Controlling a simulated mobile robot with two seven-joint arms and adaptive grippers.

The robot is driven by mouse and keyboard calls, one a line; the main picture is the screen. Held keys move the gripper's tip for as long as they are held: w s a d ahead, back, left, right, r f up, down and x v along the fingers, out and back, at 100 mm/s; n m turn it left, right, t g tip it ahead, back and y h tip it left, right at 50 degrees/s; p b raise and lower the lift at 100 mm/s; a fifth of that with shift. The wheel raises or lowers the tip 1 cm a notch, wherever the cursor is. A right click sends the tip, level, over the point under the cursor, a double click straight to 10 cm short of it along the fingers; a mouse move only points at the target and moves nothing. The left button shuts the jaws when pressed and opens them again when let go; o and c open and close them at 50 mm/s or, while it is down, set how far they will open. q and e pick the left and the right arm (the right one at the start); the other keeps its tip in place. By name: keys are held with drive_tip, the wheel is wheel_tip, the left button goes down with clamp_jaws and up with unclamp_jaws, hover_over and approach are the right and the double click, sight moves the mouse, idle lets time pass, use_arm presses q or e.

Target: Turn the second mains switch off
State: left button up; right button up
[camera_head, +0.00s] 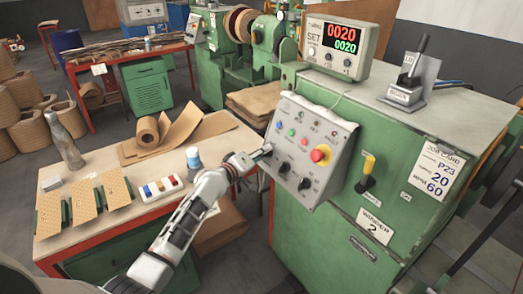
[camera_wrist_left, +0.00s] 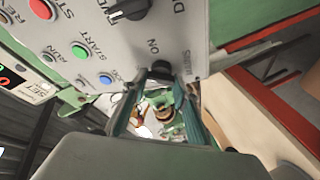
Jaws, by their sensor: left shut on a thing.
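The grey control panel (camera_head: 310,148) is on the front of the green machine, whose label plate (camera_head: 375,228) bears a 2. My left gripper (camera_head: 262,152) is at the panel's left edge. In the left wrist view my left gripper (camera_wrist_left: 162,85) is shut on the mains switch (camera_wrist_left: 162,69), a small black knob beside the printed word ON. The fingers lie on either side of it. In the head view the gripper mostly hides this switch. My right gripper is not in view.
Near the switch are a green start button (camera_wrist_left: 80,51), a blue button (camera_wrist_left: 105,78) and a black rotary knob (camera_wrist_left: 130,8). The panel also carries a red emergency stop (camera_head: 320,154). A yellow-handled lever (camera_head: 367,170) sits to its right. A workbench (camera_head: 110,228) stands at left.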

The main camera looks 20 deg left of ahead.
use_arm(q)
drive_tip(key=n+g+y, duration=0.1)
drive_tip(key=n, duration=0.4)
drive_tip(key=shift+n, duration=0.4)
drive_tip(key=shift+g, duration=0.3)
drive_tip(key=o, duration=1.1)
drive_tip(key=v, duration=1.2)
drive_tip(key=shift+d, duration=0.2)
